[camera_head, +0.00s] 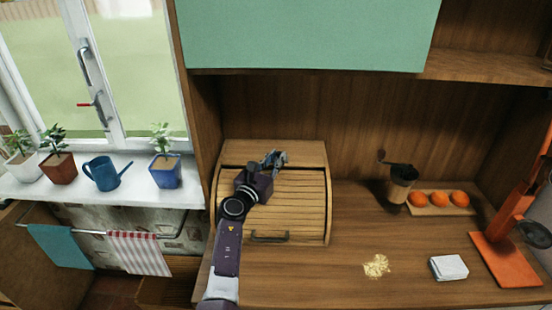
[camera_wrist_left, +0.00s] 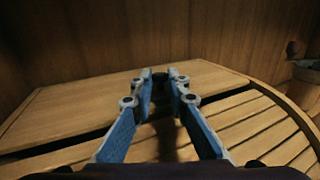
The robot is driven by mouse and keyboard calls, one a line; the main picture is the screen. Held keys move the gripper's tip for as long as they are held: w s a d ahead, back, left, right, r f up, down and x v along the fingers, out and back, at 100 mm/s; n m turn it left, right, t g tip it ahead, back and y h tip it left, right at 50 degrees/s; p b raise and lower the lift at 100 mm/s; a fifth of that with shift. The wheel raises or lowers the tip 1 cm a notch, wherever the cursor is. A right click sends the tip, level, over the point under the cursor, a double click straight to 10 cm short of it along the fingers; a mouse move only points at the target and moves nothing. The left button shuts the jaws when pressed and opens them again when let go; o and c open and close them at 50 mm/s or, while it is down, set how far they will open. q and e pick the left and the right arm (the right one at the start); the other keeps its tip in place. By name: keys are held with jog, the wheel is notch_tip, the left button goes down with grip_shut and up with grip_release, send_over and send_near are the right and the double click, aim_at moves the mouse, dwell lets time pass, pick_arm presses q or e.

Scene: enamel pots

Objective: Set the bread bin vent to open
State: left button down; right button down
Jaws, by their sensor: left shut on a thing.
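The wooden bread bin (camera_head: 300,208) stands on the counter against the back wall, its slatted roll front down with a dark handle (camera_head: 270,238) low on it. My left gripper (camera_head: 277,158) is over the bin's top, toward the back. In the left wrist view, the blue fingers (camera_wrist_left: 160,85) reach along the bin's flat top board (camera_wrist_left: 80,100) and are shut on a small dark knob (camera_wrist_left: 160,78), apparently the vent's. The fingers hide most of the knob, so the vent's setting cannot be read. My right gripper is not in view.
To the right are a coffee grinder (camera_head: 401,182), oranges on a board (camera_head: 440,211), crumbs (camera_head: 376,266), a white stack (camera_head: 449,267) and an orange stand (camera_head: 505,245). A green cabinet (camera_head: 310,35) hangs above. Potted plants and a blue watering can (camera_head: 104,174) line the windowsill.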

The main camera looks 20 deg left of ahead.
aim_at(262, 158)
pick_arm(q)
jog(key=shift+s+a, duration=0.1)
jog(key=shift+a, duration=0.15)
jog(key=shift+s+a, duration=0.25)
jog(key=shift+a, duration=0.65)
jog(key=shift+s+a, duration=0.25)
jog(key=shift+a, duration=0.65)
jog(key=shift+d, duration=0.1)
jog(key=c, duration=1.9)
grip_release()
jog(key=shift+s, duration=0.1)
